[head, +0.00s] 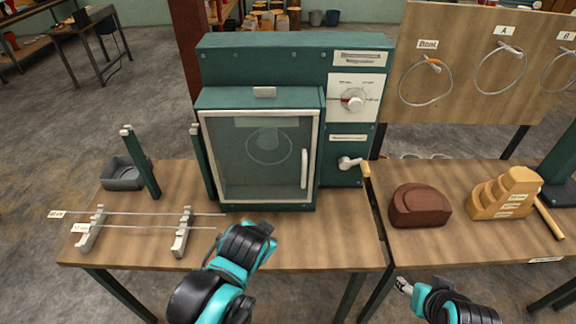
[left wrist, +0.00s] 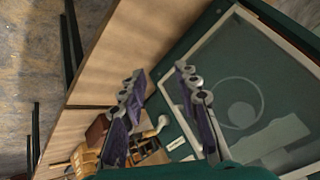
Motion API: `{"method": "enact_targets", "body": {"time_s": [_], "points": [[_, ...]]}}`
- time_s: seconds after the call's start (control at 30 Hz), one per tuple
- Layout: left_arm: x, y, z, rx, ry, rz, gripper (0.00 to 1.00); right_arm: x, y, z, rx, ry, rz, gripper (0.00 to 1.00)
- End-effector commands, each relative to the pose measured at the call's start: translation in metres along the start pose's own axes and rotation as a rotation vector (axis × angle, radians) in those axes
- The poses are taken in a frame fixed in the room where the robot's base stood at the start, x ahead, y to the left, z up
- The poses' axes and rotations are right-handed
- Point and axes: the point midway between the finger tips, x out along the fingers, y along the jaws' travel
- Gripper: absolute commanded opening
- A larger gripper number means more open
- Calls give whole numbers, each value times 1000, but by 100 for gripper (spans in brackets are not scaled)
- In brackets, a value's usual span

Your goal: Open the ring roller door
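The ring roller door (head: 262,155) is a pale-framed glass panel on the front of a green machine (head: 222,68), and it looks closed. Its upright white handle (head: 304,168) is on the right side of the frame. My left gripper (head: 268,228) is in front of and below the door, apart from the handle. In the left wrist view the two fingers of my left gripper (left wrist: 162,88) are spread with nothing between them, and the door glass (left wrist: 262,72) fills the right side. My right gripper (head: 403,286) is low, in front of the right table; its finger state is unclear.
A crank (head: 352,164) and a dial (head: 354,100) are right of the door. Rods on stands (head: 184,232) and a grey bin (head: 124,174) are at left. A brown block (head: 420,205) and wooden forms (head: 503,194) stand on the right table. The table's front middle is bare.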

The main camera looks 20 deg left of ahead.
Motion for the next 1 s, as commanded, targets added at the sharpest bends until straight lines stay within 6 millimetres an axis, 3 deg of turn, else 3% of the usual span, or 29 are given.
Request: {"method": "enact_targets", "body": {"time_s": [0.1, 0.27, 0.4, 0.5, 0.6, 0.77, 1.0], "points": [[27, -15, -24, 451, -38, -148, 32, 6, 0, 4, 0, 0, 0, 52], [53, -27, -67, 1068, -137, -384, 32, 11, 0, 8, 0, 0, 0, 52], [62, -21, -111, 1558, -277, -613, 32, 16, 0, 11, 0, 0, 0, 52], [61, -8, -138, 1830, -402, -769, 32, 19, 0, 13, 0, 0, 0, 52], [56, 6, -157, 2017, -520, -897, 32, 20, 0, 14, 0, 0, 0, 52], [50, 19, -171, 2156, -640, -1006, 32, 22, 0, 15, 0, 0, 0, 52], [64, 2, -184, 2174, -668, -1020, 32, 26, 0, 18, 0, 0, 0, 52]]}}
